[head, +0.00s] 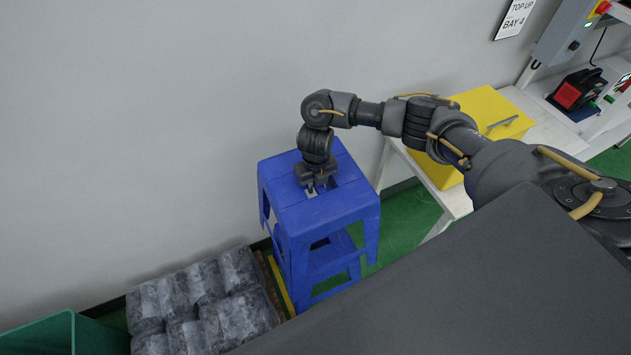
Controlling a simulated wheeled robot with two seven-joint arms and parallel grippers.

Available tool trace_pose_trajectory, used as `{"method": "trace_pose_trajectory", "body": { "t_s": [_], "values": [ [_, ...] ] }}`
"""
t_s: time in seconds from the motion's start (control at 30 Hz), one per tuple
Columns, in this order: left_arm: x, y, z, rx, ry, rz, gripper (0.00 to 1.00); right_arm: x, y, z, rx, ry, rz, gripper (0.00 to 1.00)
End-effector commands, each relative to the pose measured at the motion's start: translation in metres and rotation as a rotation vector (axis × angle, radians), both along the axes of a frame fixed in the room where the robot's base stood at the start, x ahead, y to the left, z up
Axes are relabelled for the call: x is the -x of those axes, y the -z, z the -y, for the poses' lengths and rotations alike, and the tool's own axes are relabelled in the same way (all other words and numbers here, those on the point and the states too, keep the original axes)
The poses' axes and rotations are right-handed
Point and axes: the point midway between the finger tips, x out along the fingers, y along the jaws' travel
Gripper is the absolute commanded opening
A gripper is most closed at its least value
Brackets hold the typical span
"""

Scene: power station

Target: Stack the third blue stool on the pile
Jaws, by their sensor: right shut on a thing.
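Blue plastic stools (311,217) stand near the wall in the middle of the head view. One stool sits at the top, with blue legs and rungs showing below it; I cannot tell how many stools are in the pile or whether the top one rests fully on those below. My right gripper (313,190) points down at the top stool's seat and is shut on it at the slot in the middle of the seat. My left gripper is not in view.
A white table (447,196) with a yellow box (490,113) stands right of the stools. Grey wrapped bundles (205,303) lie on the left, beside a green bin (45,337). The wall is close behind. Some green floor (405,226) shows between stools and table.

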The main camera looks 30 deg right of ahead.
Motion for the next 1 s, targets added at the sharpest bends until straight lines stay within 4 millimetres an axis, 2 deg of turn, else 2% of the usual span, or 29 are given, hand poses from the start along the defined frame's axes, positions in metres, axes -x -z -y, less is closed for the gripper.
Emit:
{"method": "trace_pose_trajectory", "body": {
  "t_s": [0.03,1.0],
  "values": [
    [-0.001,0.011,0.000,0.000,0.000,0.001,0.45,-0.001,0.010,-0.001,-0.002,0.000,0.003,0.00],
    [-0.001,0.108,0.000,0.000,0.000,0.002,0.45,-0.002,0.115,0.000,-0.001,0.001,0.003,0.00]
  ]
}}
